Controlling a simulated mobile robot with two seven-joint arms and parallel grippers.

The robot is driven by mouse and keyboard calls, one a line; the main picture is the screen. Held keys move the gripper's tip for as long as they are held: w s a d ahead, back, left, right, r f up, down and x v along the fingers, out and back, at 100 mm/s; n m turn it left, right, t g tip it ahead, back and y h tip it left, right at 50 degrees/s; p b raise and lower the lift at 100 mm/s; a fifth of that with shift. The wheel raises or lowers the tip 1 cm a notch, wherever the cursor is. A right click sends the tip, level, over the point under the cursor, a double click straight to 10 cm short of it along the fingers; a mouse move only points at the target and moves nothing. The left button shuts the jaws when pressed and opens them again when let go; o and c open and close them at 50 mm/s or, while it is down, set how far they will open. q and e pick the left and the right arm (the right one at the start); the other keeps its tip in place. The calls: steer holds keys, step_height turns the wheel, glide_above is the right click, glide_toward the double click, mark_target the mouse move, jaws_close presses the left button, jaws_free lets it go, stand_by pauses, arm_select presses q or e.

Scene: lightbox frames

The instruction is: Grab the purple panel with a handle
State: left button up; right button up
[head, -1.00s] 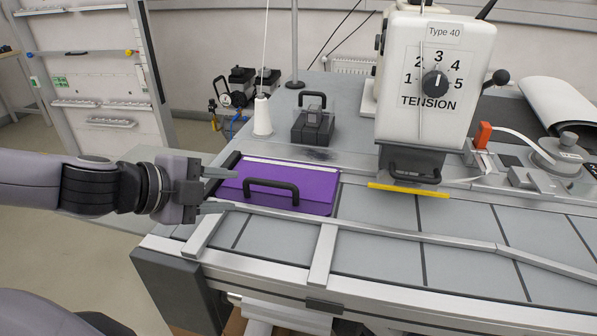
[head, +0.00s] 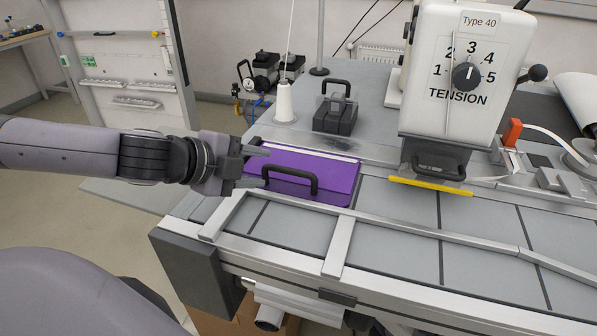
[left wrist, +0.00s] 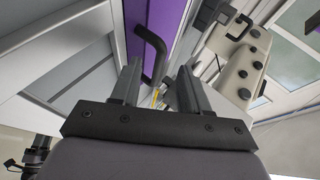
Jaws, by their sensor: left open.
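The purple panel (head: 330,178) lies flat on the grey table, with a black bar handle (head: 290,176) standing up along its near side. My left gripper (head: 268,168) is open at the panel's left end, just left of the handle. Its two fingers point right, toward the handle, with nothing seen between them. In the left wrist view the purple panel (left wrist: 166,22) and the handle (left wrist: 153,50) lie just beyond the open fingers of my left gripper (left wrist: 158,80). My right gripper is in no view.
A white machine with a tension dial (head: 466,76) stands right of the panel, with a yellow strip (head: 430,186) under it. A dark block with a handle (head: 335,114) and a white thread cone (head: 284,102) stand behind. Metal rails (head: 400,225) run along the near side.

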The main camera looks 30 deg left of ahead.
mark_target(273, 168)
arm_select(q)
steer(key=shift+w+d+f+b, duration=0.15)
steer(key=shift+w+f+b, duration=0.2)
steer(key=shift+f+b, duration=0.1)
steer(key=shift+w+f+b, duration=0.25)
steer(key=shift+w+b, duration=0.2)
steer(key=shift+b, duration=0.25)
steer(key=shift+w+d+f+b, duration=0.15)
steer(key=shift+w+f+b, duration=0.05)
steer(key=shift+w+b, duration=0.3)
steer(key=shift+d, duration=0.1)
steer(key=shift+r, duration=0.1)
steer(key=c, duration=0.8)
jaws_close()
